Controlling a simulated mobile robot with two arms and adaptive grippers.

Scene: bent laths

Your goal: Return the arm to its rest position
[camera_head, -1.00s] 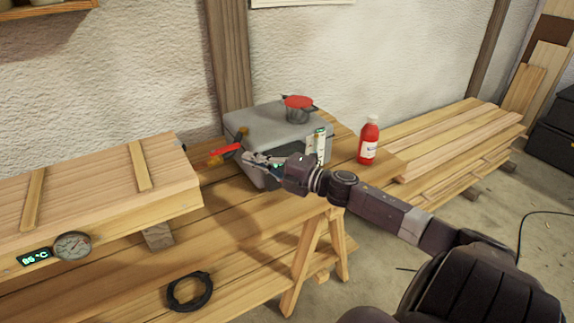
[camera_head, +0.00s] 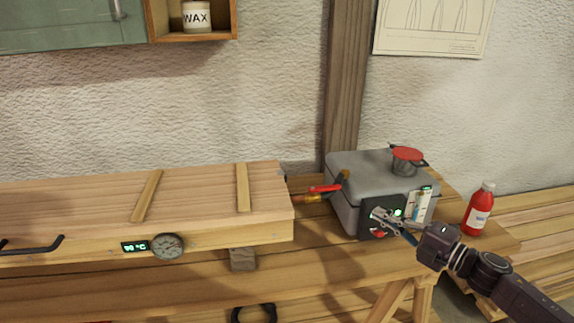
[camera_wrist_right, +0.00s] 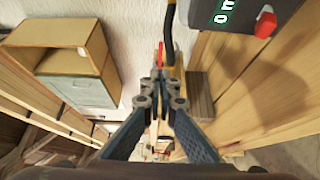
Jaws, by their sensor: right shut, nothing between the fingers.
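My right gripper (camera_head: 378,214) is shut and empty. In the head view it overlaps the dark front panel (camera_head: 367,230) of the grey steam box (camera_head: 345,202); I cannot tell how close it is. In the right wrist view the gripper (camera_wrist_right: 160,103) has its fingertips together, with the red valve handle (camera_wrist_right: 160,56) beyond them. That handle also shows in the head view (camera_head: 325,188), left of the grey box and apart from the gripper. My left gripper is not in view.
A long wooden chest (camera_head: 205,205) with a dial gauge (camera_head: 168,246) lies on the bench at left. A red bottle (camera_head: 478,208) stands right of the grey box. A red-topped cap (camera_head: 407,157) sits on the box.

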